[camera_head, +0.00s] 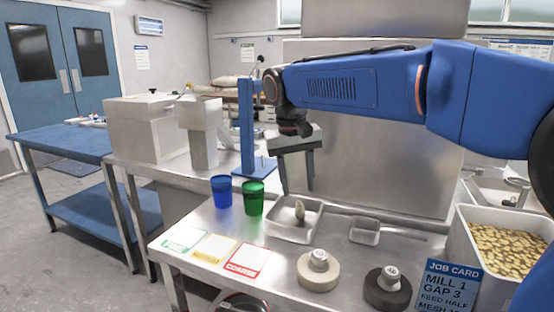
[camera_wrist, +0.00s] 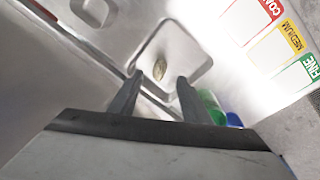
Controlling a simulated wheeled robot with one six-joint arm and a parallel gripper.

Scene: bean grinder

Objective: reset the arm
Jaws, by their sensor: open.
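My gripper (camera_head: 299,188) hangs from my blue arm above the back of the steel table, pointing down. Its two fingers are apart and nothing is between them. In the wrist view the fingers of my gripper (camera_wrist: 156,90) reach toward a shallow steel tray (camera_wrist: 203,44). The tray (camera_head: 277,232) lies in front of and below my gripper in the head view. A small oval greenish-tan object (camera_head: 299,210) is in the tray; it also shows in the wrist view (camera_wrist: 160,69).
A blue cup (camera_head: 222,191) and a green cup (camera_head: 253,198) stand left of the tray. A metal scoop (camera_head: 365,231), two round weights (camera_head: 318,271) (camera_head: 388,289), a bean bin (camera_head: 508,250) and a job card (camera_head: 449,287) are to the right. Label cards (camera_head: 214,248) lie front left.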

